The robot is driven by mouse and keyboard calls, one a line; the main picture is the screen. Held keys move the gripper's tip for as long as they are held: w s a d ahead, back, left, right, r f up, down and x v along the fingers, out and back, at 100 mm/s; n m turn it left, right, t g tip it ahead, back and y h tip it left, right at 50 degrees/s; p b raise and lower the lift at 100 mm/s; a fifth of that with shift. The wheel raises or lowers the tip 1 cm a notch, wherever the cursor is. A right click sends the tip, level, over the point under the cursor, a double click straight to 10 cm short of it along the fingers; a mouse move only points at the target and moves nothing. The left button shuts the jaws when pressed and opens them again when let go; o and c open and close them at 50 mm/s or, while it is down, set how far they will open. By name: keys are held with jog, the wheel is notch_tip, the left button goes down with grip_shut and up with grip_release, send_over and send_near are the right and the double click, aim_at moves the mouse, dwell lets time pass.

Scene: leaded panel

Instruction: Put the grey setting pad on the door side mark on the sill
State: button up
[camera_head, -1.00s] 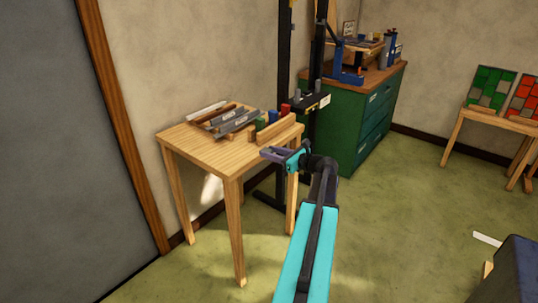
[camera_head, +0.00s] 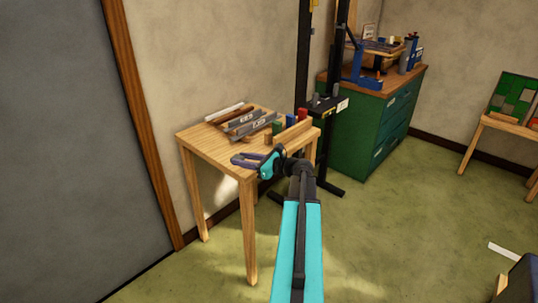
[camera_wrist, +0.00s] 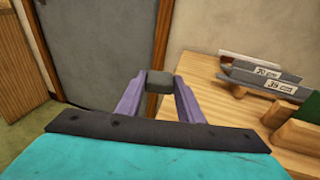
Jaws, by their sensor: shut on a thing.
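The grey setting pad (camera_wrist: 160,81) is a small dark grey block between the two purple fingertips of my gripper (camera_wrist: 159,88) in the wrist view. The fingers are shut on it and hold it out in front. In the head view my gripper (camera_head: 240,160) is at the front edge of the small wooden table, pointing left; the pad is too small to make out there. Neither the sill nor its door side mark can be made out in these views.
The wooden table (camera_head: 207,146) carries grey strips labelled with lengths (camera_wrist: 262,79), a wooden rack (camera_head: 295,130) and coloured blocks. A black stand (camera_head: 330,95) and green cabinet (camera_head: 355,120) stand behind. A grey door (camera_head: 60,130) is at left.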

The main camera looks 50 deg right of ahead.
jog(key=w+a+r+n+g+y+p, duration=0.1)
jog(key=w+a+n+y+p, duration=0.15)
jog(key=a, duration=0.55)
jog(key=w+a+r+n+g+y+p, duration=0.1)
jog(key=w+a+r+y, duration=0.15)
jog(key=a, duration=0.65)
jog(key=w+a+r+n+y+p, duration=0.1)
jog(key=w+a, duration=0.2)
jog(key=a, duration=0.5)
jog(key=a+r+n+g+y+p, duration=0.1)
jog(key=a+n+g+y+p, duration=0.1)
jog(key=a, duration=1)
jog(key=a+r+n+g+y+p, duration=0.2)
jog(key=a, duration=1)
jog(key=shift+s+a+r+g+p, duration=0.15)
jog(key=shift+s+r+g+p, duration=0.15)
jog(key=shift+s+g+p, duration=0.1)
jog(key=shift+w+n, duration=0.1)
jog(key=shift+n, duration=0.15)
